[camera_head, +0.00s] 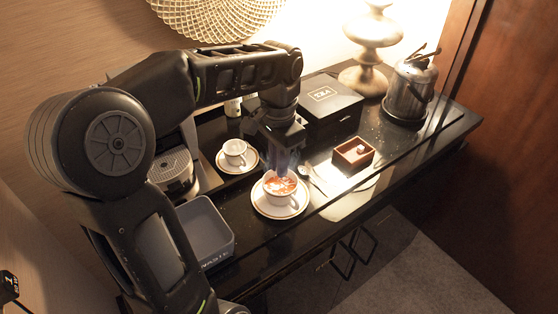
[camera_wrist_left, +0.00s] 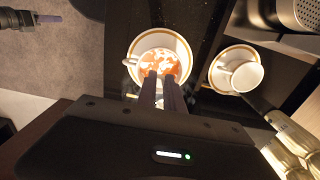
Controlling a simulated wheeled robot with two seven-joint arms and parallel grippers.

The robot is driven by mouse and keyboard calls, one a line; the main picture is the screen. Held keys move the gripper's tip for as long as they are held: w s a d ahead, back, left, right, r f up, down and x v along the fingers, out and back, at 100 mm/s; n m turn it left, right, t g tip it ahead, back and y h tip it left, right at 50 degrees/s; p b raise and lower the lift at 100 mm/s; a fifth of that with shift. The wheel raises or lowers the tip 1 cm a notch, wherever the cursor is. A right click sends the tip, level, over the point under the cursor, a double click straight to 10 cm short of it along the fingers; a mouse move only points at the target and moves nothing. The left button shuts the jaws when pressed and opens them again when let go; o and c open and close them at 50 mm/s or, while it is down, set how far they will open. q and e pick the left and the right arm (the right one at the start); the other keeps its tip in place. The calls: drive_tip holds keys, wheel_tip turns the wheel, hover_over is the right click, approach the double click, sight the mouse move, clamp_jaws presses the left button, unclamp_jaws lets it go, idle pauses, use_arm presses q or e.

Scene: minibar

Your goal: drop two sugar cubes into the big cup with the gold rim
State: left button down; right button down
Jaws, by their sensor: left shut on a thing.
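The big cup with the gold rim (camera_head: 270,194) stands on a gold-rimmed saucer (camera_head: 286,215), holding a red-brown drink with white patches. In the left wrist view, the cup (camera_wrist_left: 137,69) is right beyond the fingertips. My left gripper (camera_head: 283,171) points down over the cup's opening; it also shows in the wrist view (camera_wrist_left: 160,82). Its fingers are close together, shut on what is probably a sugar cube, which they hide. A brown sugar box (camera_head: 342,157) stands to the right, with a white sugar cube (camera_head: 361,149) showing inside.
A small white cup (camera_head: 235,148) on a saucer stands behind and left. A grey waste bin (camera_head: 207,243) is at the left, a black tea box (camera_head: 330,100) behind.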

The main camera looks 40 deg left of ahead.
use_arm(q)
drive_tip(key=shift+f+b, duration=0.45)
drive_tip(key=shift+f, duration=0.4)
drive_tip(key=c, duration=1.4)
unclamp_jaws()
wheel_tip(320, 180, up, 8)
drive_tip(key=shift+f+p, duration=0.1)
drive_tip(key=shift+p, duration=1)
